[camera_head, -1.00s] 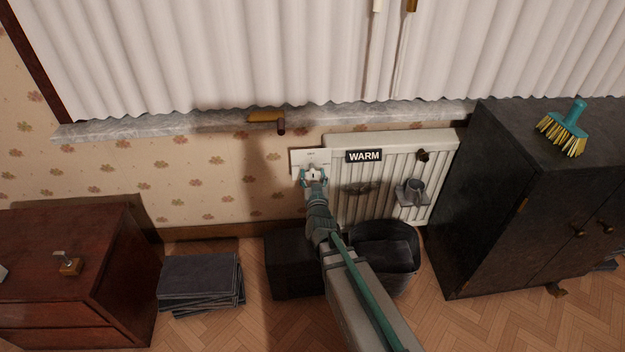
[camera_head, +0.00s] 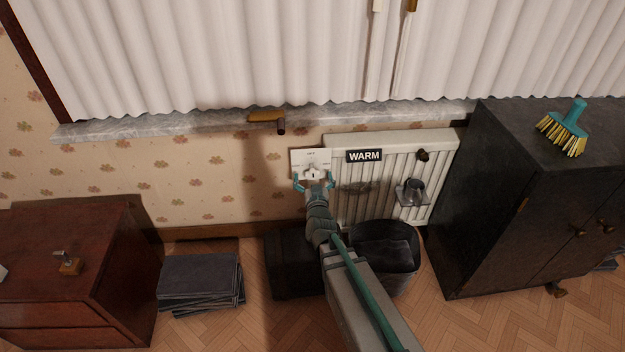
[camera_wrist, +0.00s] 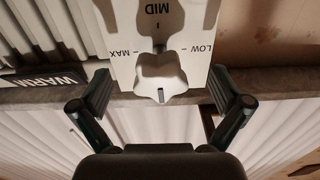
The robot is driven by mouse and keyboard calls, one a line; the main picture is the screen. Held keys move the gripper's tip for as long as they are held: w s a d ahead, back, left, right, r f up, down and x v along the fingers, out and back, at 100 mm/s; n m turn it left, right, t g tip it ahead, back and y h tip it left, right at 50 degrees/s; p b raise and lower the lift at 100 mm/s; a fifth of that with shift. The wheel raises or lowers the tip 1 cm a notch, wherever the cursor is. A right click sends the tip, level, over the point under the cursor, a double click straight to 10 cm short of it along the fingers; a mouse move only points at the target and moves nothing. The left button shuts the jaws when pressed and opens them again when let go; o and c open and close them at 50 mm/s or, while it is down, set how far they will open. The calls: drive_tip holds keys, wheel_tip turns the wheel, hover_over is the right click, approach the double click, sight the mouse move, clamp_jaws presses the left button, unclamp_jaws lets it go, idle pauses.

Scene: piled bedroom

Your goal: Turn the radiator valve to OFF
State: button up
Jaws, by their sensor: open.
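The radiator valve is a white lobed knob (camera_wrist: 160,77) on a white plate (camera_wrist: 196,52) left of the radiator (camera_head: 440,150); the plate also shows in the head view (camera_head: 298,157). In the wrist view the plate reads MID above the knob, MAX left and LOW right. A dark mark on the knob points down, away from MID. The plate's lower part is hidden by the knob and gripper. My gripper (camera_head: 314,181) is at the knob, open. In the wrist view its fingers (camera_wrist: 160,95) are spread on both sides, apart from the knob.
A WARM label (camera_head: 364,156) is on the radiator, right of the plate. A small metal vessel (camera_head: 411,191) sits at the radiator front. Below are a black bin (camera_head: 385,258) and dark box (camera_head: 290,265). A marble sill (camera_head: 180,124) with a brown-handled object (camera_head: 266,118) is above.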

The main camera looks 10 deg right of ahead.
sight(313, 178)
drive_tip(key=s, duration=0.4)
drive_tip(key=shift+a+b, duration=0.2)
drive_tip(key=shift+b, duration=0.15)
drive_tip(key=shift+s+a+r+p, duration=0.15)
drive_tip(key=shift+s+p, duration=0.35)
drive_tip(key=shift+s, duration=0.75)
